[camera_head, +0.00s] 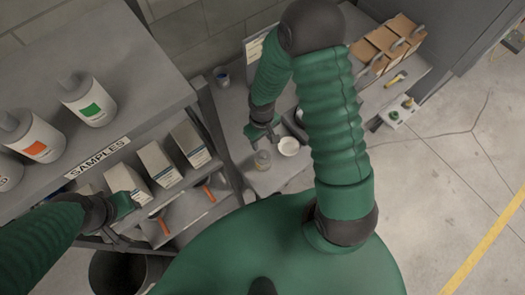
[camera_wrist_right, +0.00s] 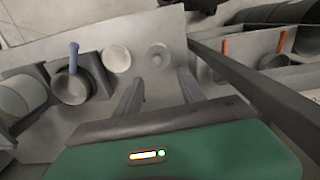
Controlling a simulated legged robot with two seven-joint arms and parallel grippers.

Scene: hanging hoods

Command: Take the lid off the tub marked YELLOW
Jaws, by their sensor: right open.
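No marking YELLOW is readable in either view. A small round tub (camera_head: 262,159) stands on the bench near its front edge; what looks like the same one, with a knob on top, shows in the right wrist view (camera_wrist_right: 157,56). A white round dish (camera_head: 288,146) sits beside it, also in the wrist view (camera_wrist_right: 117,58). My right gripper (camera_head: 263,133) is just behind the tub, apart from it; in the wrist view its fingers (camera_wrist_right: 158,92) are spread with nothing between them. My left gripper (camera_head: 123,205) is by the shelf boxes; its fingers are unclear.
A shelf marked SAMPLES (camera_head: 97,157) carries white bottles with orange (camera_head: 37,142) and green (camera_head: 92,104) labels above several boxes (camera_head: 155,163). A pot with a blue handle (camera_wrist_right: 72,87) stands left of the dish in the wrist view. A dark post (camera_wrist_right: 250,88) rises close by the right gripper.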

